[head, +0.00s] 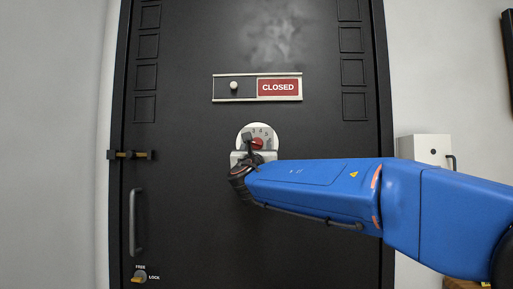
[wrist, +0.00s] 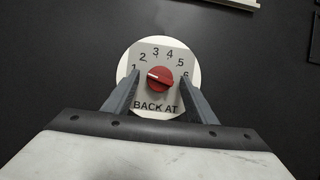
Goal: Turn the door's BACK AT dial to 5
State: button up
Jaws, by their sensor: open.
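The BACK AT dial (wrist: 160,78) is a red round knob on a pale plate numbered 1 to 6, on the black door. Its white mark points left and slightly up, close to the 1. It also shows small in the head view (head: 257,143), partly hidden by my gripper (head: 253,147). In the wrist view my gripper (wrist: 160,76) is open, with one grey finger on each side of the knob. Gaps show between the fingers and the knob. The finger tips cover plate areas near the 1 and the 6.
A sliding sign (head: 278,87) reading CLOSED is above the dial. At the door's left are a brass-ended bolt (head: 130,155), a vertical handle (head: 135,222) and a FREE/LOCK turn (head: 140,277). A white box (head: 424,148) is on the right wall.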

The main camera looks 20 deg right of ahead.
jog(key=c, duration=1.1)
jog(key=shift+o, duration=0.2)
jog(key=shift+w, duration=0.1)
